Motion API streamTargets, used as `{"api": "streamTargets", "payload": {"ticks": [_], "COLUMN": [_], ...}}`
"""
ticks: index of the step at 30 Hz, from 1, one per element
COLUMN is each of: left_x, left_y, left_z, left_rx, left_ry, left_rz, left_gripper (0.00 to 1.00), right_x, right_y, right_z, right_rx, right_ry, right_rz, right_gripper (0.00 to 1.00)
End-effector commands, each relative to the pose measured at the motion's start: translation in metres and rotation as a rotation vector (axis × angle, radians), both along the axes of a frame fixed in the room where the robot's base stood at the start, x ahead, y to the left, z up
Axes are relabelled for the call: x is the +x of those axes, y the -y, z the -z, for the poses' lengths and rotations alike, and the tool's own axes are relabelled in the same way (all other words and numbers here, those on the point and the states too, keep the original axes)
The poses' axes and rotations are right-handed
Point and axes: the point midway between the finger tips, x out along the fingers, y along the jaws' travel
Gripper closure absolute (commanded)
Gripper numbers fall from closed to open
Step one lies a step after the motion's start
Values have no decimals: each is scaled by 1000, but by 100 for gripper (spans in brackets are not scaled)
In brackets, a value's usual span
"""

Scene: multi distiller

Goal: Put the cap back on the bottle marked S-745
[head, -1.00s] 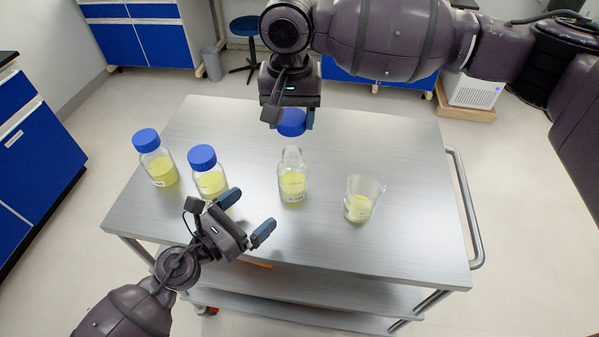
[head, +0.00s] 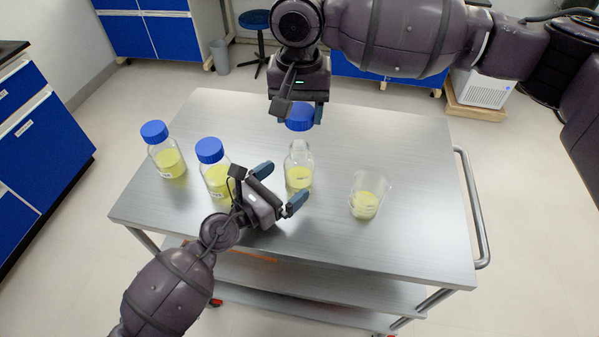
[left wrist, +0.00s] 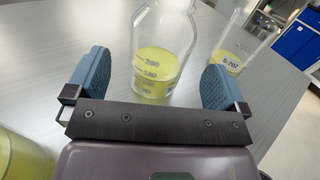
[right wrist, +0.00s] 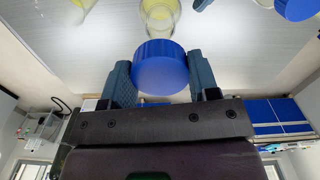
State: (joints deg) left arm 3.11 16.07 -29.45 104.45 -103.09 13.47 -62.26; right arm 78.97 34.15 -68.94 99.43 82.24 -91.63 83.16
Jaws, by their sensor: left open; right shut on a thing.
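The uncapped bottle (head: 299,172) with yellow liquid stands upright on the metal cart. Its marking cannot be read here. My right gripper (head: 302,112) is shut on a blue cap (head: 299,118), held just above the bottle's neck. In the right wrist view the cap (right wrist: 160,68) sits between the fingers, with the bottle (right wrist: 160,14) beyond it. My left gripper (head: 280,186) is open, its fingers pointing at the bottle from the lower left. In the left wrist view the bottle (left wrist: 160,50) stands just ahead between the fingers, with a visible gap on each side.
Two blue-capped bottles (head: 163,150) (head: 213,168) with yellow liquid stand to the left, the nearer one close to my left gripper. A beaker (head: 366,196) stands to the right, marked S-702 in the left wrist view (left wrist: 232,50). The cart's (head: 410,245) right side is clear.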

Motion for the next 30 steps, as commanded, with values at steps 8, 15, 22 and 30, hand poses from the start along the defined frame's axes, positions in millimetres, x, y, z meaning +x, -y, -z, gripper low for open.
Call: {"api": "streamTargets", "payload": {"ticks": [8,15,22,30], "left_x": [25,32,32,32], "left_y": [25,32,32,32], "left_z": [0,0,0,0], "left_rx": [-1,0,0,0], "left_ry": [1,0,0,0], "left_rz": [-1,-1,0,0], "left_gripper": [0,0,0,37], "right_x": [0,0,0,0], "right_y": [0,0,0,0], "right_z": [0,0,0,0], "right_rx": [0,0,0,0], "right_ry": [0,0,0,0], "right_rz": [0,0,0,0], "right_gripper": [67,67,67,67]}}
